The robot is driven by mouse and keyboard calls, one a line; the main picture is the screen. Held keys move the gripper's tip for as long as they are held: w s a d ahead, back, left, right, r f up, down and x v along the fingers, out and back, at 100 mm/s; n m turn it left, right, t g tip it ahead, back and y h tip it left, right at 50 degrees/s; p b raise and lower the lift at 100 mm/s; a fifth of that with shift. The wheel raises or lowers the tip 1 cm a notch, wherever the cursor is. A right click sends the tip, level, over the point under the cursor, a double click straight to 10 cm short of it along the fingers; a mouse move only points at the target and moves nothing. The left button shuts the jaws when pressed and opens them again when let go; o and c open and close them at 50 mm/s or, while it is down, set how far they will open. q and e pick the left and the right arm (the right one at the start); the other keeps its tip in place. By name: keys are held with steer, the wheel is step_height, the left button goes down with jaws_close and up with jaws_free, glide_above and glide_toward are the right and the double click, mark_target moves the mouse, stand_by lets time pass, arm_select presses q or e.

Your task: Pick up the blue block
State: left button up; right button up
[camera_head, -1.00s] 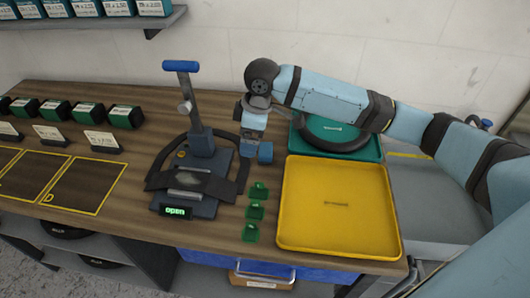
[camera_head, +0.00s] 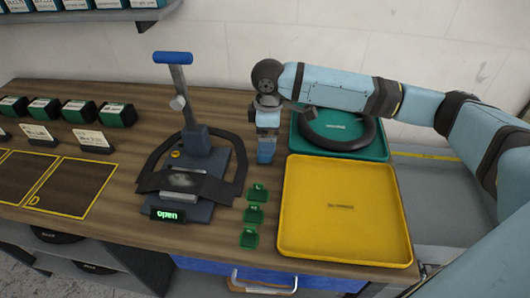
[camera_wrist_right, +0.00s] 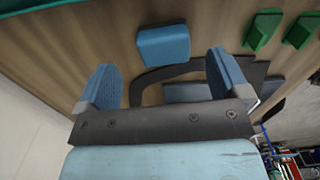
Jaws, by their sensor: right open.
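The blue block (camera_wrist_right: 163,45) lies on the wooden table; in the right wrist view it sits ahead of my open fingers, roughly between their lines. In the head view the block (camera_head: 266,154) is partly hidden under my right gripper (camera_head: 267,136), to the right of the press. My right gripper (camera_wrist_right: 166,76) is open and empty, with its two blue fingers spread wider than the block. The fingers appear short of the block, not touching it. My left gripper is not in view.
A press (camera_head: 195,180) with an "open" display stands left of the block. Several green pieces (camera_head: 254,214) lie in front of it. A yellow tray (camera_head: 300,230) is at right, with a green tray (camera_head: 375,148) holding a black ring (camera_head: 365,138) behind it.

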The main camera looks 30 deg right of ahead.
step_height(320, 180, down, 5)
steer(key=shift+s+a+b, duration=0.1)
steer(key=shift+b, duration=0.25)
steer(key=c, duration=1)
steer(key=shift+r, duration=0.1)
step_height(320, 180, up, 20)
steer(key=p, duration=0.2)
steer(key=shift+o, duration=0.3)
